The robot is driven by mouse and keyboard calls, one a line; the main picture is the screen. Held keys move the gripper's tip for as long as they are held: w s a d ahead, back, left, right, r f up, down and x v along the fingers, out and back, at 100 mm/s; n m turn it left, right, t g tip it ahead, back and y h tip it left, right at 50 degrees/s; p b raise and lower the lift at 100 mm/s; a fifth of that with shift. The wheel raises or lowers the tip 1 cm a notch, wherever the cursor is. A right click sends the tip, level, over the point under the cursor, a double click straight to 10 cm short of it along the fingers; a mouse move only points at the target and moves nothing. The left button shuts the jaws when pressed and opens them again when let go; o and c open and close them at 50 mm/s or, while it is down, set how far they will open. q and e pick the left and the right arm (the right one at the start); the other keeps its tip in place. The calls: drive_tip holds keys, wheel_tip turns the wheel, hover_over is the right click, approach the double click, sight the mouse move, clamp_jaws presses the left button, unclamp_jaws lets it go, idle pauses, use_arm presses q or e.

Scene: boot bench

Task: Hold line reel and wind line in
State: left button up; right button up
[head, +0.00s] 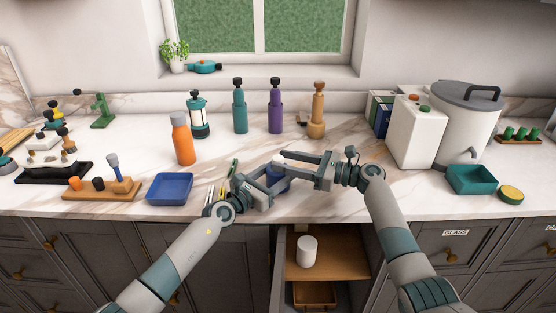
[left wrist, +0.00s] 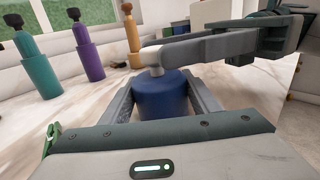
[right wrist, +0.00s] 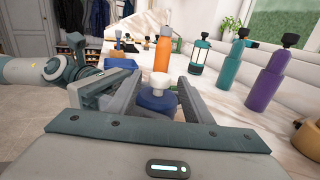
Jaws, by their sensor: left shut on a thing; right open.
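The line reel is a short blue cylinder (left wrist: 160,97) with a white knob (left wrist: 151,56) on top. It stands upright near the counter's front edge, also seen in the head view (head: 275,173). My left gripper (head: 272,184) is shut on the reel's body, one finger on each side. My right gripper (head: 282,164) comes from the right at knob height. Its fingers are open, and in the right wrist view the white knob (right wrist: 157,82) shows between them with gaps beside it. The reel's lower part is hidden by my grippers. I cannot make out any line.
A blue tray (head: 170,188) and orange bottle (head: 183,140) stand left of the grippers. Teal (head: 240,112), purple (head: 275,113) and tan (head: 317,117) bottles stand behind. A teal tray (head: 472,180) is at right. Below, an open compartment holds a white cylinder (head: 307,251).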

sight(277, 157)
drive_tip(key=shift+x, duration=1.4)
drive_tip(key=c, duration=1.1)
drive_tip(key=shift+f+m+t+h, duration=0.15)
drive_tip(key=shift+m+t+h, duration=0.15)
drive_tip(key=shift+m+t, duration=0.3)
drive_tip(key=m+t+h, duration=0.1)
drive_tip(key=t, duration=0.1)
drive_tip(key=m+t+h, duration=0.1)
drive_tip(key=t, duration=0.1)
drive_tip(key=shift+s+m+h, duration=0.1)
drive_tip(key=shift+m+h, duration=0.2)
drive_tip(key=shift+m, duration=0.1)
drive_tip(key=shift+a+m+t+h, duration=0.15)
drive_tip(key=shift+m+t+h, duration=1.45)
drive_tip(key=shift+t+h, duration=0.25)
drive_tip(key=shift+m+h, duration=0.25)
drive_tip(key=shift+m, duration=0.05)
drive_tip(key=shift+t+h, duration=0.25)
drive_tip(key=shift+h, duration=0.05)
